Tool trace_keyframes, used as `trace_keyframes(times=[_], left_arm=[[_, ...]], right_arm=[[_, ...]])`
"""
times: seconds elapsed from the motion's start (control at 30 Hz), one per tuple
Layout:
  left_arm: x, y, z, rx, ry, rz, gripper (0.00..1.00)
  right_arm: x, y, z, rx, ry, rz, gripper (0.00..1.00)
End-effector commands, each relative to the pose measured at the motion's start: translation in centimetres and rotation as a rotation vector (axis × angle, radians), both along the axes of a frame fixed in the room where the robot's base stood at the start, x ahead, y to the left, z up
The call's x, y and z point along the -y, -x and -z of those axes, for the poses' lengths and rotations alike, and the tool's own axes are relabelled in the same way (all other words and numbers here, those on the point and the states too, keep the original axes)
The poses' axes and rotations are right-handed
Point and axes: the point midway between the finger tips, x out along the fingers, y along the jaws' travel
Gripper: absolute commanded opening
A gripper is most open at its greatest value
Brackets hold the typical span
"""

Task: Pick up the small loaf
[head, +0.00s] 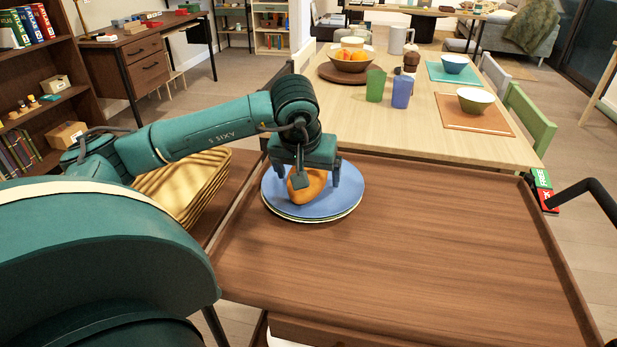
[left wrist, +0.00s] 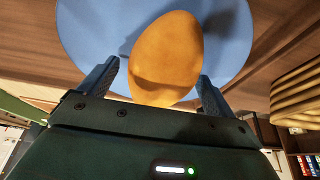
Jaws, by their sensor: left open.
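The small loaf (head: 309,187) is orange-brown and rounded, and it lies on a blue plate (head: 343,204) at the far left of the brown tray top. In the left wrist view the loaf (left wrist: 168,58) sits between the two fingers, with the blue plate (left wrist: 85,25) behind it. My left gripper (head: 312,184) is above the plate with its fingers spread on either side of the loaf. In the left wrist view my left gripper (left wrist: 157,88) is open, and gaps show between the fingers and the loaf. My right gripper is not in view.
The brown tray top (head: 430,250) is clear right of the plate. Behind it, a light wood table (head: 430,125) holds a fruit bowl (head: 352,62), a green cup (head: 376,85), a blue cup (head: 401,92) and other bowls. Stacked tan slatted items (head: 185,185) stand left of the tray top.

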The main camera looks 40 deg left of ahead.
Motion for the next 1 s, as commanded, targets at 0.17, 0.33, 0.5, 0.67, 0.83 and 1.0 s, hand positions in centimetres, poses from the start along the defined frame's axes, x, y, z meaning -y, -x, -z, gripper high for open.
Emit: trace_keyframes(times=[0.17,0.33,0.5,0.67,0.83,1.0], left_arm=[[0.00,-0.02,-0.03,0.001,0.000,0.000,0.90],[-0.01,-0.02,-0.05,0.001,0.000,0.000,0.77],[-0.02,-0.01,-0.07,0.001,0.000,-0.001,0.63],[-0.02,-0.02,-0.07,0.001,0.000,-0.001,0.49],[-0.03,-0.03,-0.12,0.002,-0.001,-0.001,0.40],[-0.02,-0.04,-0.25,0.003,0.000,-0.001,0.40]], right_arm=[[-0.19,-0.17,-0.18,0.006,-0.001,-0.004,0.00],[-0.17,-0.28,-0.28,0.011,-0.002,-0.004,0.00],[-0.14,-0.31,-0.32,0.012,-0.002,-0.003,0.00],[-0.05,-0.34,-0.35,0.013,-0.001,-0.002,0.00],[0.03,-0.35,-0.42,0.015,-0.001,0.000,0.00],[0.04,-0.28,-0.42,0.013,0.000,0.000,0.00]])
